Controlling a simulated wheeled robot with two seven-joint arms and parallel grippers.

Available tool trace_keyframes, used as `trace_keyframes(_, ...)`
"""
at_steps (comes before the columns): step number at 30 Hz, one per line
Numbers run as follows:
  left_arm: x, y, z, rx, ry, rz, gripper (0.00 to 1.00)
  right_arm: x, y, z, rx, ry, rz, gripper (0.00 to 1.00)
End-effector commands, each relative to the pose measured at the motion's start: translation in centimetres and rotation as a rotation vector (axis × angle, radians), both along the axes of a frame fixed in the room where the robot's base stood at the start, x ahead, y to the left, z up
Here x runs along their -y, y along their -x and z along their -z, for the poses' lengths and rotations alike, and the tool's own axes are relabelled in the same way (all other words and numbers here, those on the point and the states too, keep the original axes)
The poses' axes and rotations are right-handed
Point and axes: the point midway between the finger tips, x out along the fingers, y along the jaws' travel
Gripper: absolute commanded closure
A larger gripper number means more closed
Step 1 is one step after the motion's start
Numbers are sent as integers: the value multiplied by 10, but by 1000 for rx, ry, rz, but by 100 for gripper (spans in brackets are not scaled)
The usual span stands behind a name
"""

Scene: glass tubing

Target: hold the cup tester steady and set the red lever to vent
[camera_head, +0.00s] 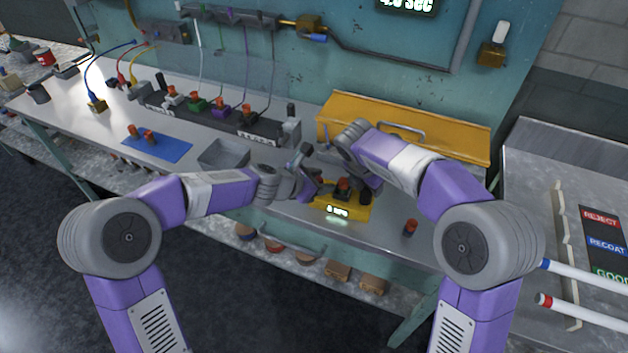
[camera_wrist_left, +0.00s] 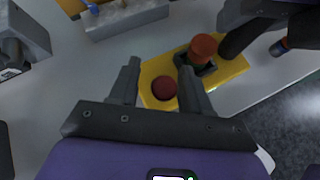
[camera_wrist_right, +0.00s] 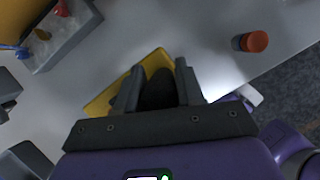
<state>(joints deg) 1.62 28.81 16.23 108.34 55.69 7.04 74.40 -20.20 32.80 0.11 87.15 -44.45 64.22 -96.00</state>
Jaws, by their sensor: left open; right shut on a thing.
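The cup tester is a yellow block (camera_head: 352,208) with a lit display, near the bench's front edge. It also shows in the left wrist view (camera_wrist_left: 225,75) and the right wrist view (camera_wrist_right: 98,106). The red lever's round knob (camera_wrist_left: 164,88) lies between the fingers of my open left gripper (camera_wrist_left: 160,72); contact cannot be told. An orange-topped dark piece (camera_wrist_left: 203,48) sits on the tester beside it. My right gripper (camera_wrist_right: 158,75) is shut on the tester's black post (camera_wrist_right: 157,92), at the end away from the knob. The lever is largely hidden in the head view.
A yellow case (camera_head: 460,140) with a handle stands behind the tester. A loose orange-topped piece (camera_head: 410,228) stands on the bench to the right. A grey tray (camera_head: 222,154) and a blue mat (camera_head: 175,151) lie to the left. The bench's front edge is close.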

Motion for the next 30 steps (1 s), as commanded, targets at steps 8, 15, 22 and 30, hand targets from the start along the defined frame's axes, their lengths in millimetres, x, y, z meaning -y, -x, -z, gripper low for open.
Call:
trace_keyframes(8,-22,21,-23,5,-1,-1,52,1,0,-1,1,0,1,100)
trace_keyframes(15,-48,48,-50,4,-1,0,52,1,0,-1,1,0,1,100)
trace_keyframes(22,-64,65,-66,1,0,2,52,1,0,-1,1,0,1,100)
trace_keyframes(30,-68,69,-69,-2,0,1,52,1,0,-1,1,0,1,100)
